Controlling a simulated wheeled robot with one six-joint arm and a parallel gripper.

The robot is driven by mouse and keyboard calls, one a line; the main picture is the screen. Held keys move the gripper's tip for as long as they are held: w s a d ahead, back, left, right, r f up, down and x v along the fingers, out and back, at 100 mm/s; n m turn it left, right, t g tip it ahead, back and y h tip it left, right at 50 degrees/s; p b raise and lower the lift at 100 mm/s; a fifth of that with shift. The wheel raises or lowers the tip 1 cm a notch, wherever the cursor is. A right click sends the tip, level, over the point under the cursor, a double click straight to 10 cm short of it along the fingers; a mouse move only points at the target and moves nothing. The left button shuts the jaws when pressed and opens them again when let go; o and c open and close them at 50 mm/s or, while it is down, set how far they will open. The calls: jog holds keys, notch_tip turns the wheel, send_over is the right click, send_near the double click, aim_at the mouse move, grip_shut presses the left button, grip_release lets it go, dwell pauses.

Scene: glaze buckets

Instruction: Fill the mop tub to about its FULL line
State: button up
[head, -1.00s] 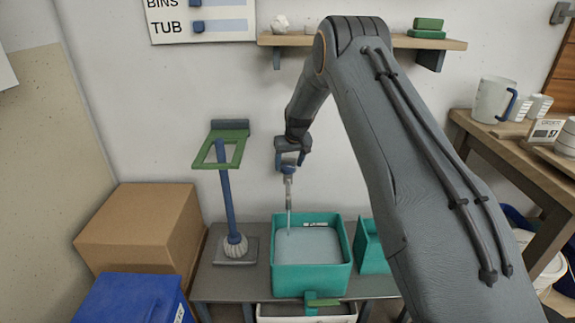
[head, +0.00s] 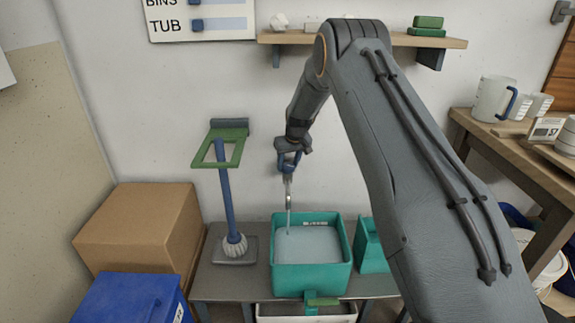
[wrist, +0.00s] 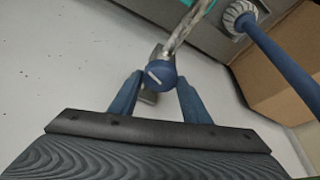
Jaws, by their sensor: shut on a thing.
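The mop tub (head: 312,281) is a teal open box on a low grey bench, filled high with pale water. A small pale label with dark marks (head: 315,224) shows on its inner back wall just above the water; I cannot read it. A thin stream runs from the tap spout (head: 289,200) into the tub's left part. My gripper (head: 289,160) is at the tap above the tub. In the wrist view its blue fingers (wrist: 158,92) are shut on the round blue tap knob (wrist: 160,73), which has a white mark.
A mop (head: 228,200) stands left of the tub under a green frame. A smaller teal container (head: 370,250) stands close on the right. Cardboard (head: 140,225) and blue (head: 125,300) boxes are at lower left. A shelf (head: 455,43) and a TUB sign (head: 202,22) are on the wall.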

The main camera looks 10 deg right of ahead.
jog(key=n+y+b, duration=0.1)
jog(key=n+b, duration=0.1)
jog(key=shift+w+d+f+n, duration=0.1)
jog(key=shift+n, duration=0.2)
jog(key=shift+n+g+y+b, duration=0.3)
jog(key=shift+n+y+b, duration=0.2)
jog(key=shift+n+b, duration=0.5)
jog(key=shift+n, duration=0.3)
jog(key=o, duration=1)
jog(key=shift+o, duration=0.2)
jog(key=v, duration=0.8)
